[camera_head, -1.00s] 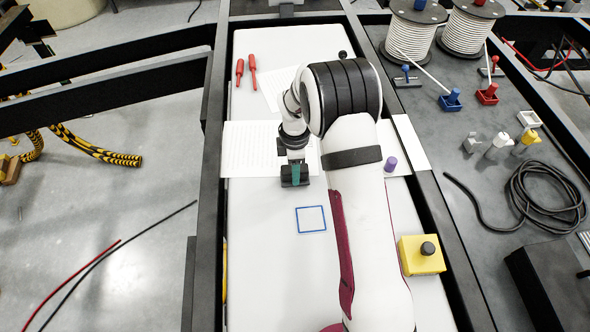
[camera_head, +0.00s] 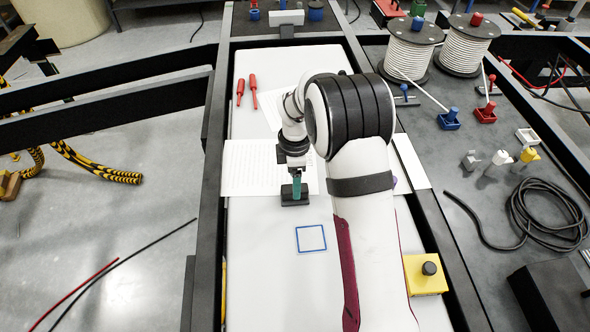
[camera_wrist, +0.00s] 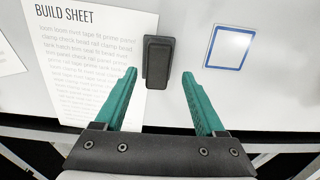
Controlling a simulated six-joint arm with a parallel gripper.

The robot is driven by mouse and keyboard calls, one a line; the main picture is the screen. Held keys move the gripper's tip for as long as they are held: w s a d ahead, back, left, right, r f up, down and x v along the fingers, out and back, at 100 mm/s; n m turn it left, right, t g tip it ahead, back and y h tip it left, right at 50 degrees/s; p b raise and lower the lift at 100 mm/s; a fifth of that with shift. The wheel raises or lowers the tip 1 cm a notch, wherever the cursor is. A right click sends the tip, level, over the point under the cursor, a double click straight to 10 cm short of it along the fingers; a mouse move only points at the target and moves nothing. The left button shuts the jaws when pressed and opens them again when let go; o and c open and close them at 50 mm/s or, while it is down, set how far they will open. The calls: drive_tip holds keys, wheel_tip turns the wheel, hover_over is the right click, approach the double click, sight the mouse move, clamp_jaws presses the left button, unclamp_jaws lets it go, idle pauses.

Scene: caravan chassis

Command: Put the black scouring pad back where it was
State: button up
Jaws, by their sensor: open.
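The black scouring pad (camera_head: 293,200) is a small dark block lying on the white work surface by the edge of the build sheet. It shows in the wrist view as a dark upright rectangle (camera_wrist: 157,62). My gripper (camera_head: 297,184) is over the pad in the head view. In the wrist view its teal fingers (camera_wrist: 159,71) are open, with the pad's near end appearing between the tips; neither finger visibly touches it. An empty blue square outline (camera_head: 311,238) is on the white surface, nearer the camera and slightly right of the pad; it also shows in the wrist view (camera_wrist: 229,47).
The build sheet (camera_head: 247,168) lies left of the pad. A yellow box with a black button (camera_head: 425,275) stands at right. My forearm covers the middle right. White surface around the blue outline is clear.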

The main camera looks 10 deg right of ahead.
drive_tip(key=s+d+r+m, duration=0.1)
drive_tip(key=s+r+m, duration=0.65)
drive_tip(key=r, duration=0.65)
drive_tip(key=s+r+m+y, duration=0.1)
drive_tip(key=s+m, duration=1.5)
drive_tip(key=s, duration=0.8)
drive_tip(key=shift+s+r+y, duration=0.2)
drive_tip(key=shift+r+y, duration=0.1)
drive_tip(key=shift+y, duration=0.1)
drive_tip(key=o, duration=0.4)
drive_tip(key=shift+d, duration=0.1)
drive_tip(key=shift+c, duration=0.2)
drive_tip(key=shift+o, duration=0.4)
drive_tip(key=shift+w+d+r, duration=0.1)
drive_tip(key=shift+w, duration=0.15)
drive_tip(key=w+d+r+n+h, duration=0.1)
drive_tip(key=w+d+n, duration=0.2)
drive_tip(key=d, duration=0.9)
drive_tip(key=w+d+r+n+h, duration=0.1)
drive_tip(key=w+d+r+n, duration=0.2)
drive_tip(key=d, duration=1)
wheel_tip(320, 180, down, 10)
drive_tip(key=shift+w+a+f, duration=0.25)
drive_tip(key=shift+w, duration=0.15)
